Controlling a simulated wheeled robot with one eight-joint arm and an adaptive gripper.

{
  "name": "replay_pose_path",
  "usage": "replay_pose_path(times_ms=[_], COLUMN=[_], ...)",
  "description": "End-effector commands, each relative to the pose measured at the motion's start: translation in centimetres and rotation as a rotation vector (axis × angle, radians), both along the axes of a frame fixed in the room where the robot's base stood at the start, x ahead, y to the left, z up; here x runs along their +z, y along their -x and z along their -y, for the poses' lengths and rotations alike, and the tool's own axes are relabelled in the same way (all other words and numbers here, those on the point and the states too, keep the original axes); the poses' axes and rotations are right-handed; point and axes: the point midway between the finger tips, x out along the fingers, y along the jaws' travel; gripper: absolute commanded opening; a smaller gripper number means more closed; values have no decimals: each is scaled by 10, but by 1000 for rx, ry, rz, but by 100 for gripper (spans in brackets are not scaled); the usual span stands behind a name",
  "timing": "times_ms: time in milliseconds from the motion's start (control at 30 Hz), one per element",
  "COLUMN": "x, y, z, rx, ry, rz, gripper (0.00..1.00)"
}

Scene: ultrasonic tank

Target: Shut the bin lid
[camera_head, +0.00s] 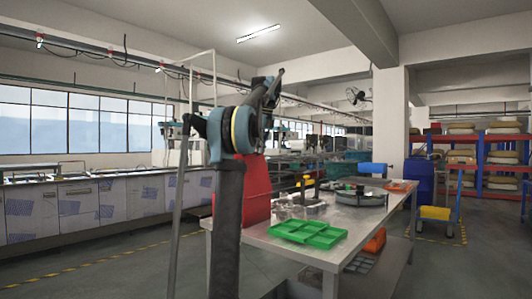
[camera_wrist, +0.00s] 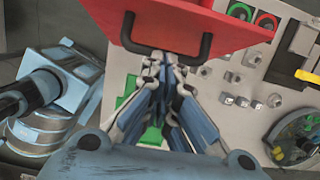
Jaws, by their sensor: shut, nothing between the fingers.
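A red bin part, apparently the lid (camera_head: 257,185), stands tilted at the left end of the steel table in the head view, partly hidden by my arm. In the wrist view the red surface (camera_wrist: 190,22) fills the top, with a black handle (camera_wrist: 207,45) along its near edge. My gripper (camera_wrist: 155,62) is shut and empty, its tips at or just below the middle of that handle. I cannot tell whether they touch it. The bin's body is not clearly visible, and my gripper is hidden in the head view.
The steel table (camera_head: 290,243) holds a green tray (camera_head: 307,233) and, farther back, a round dark tray (camera_head: 360,197). In the wrist view, several small metal parts (camera_wrist: 238,100) lie right of my gripper. Open floor (camera_head: 435,265) lies right of the table.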

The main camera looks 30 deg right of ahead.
Motion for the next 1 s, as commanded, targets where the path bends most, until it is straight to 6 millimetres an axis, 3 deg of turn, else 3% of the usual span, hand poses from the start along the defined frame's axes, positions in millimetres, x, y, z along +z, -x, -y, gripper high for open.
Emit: replay_pose_path(times_ms=[233,467,1000], x=[-4,-15,-80], y=[-40,-76,-158], z=[-17,-31,-66], rx=[6,2,2], ry=[68,64,64], rz=[-163,-157,-156], gripper=[0,0,0])
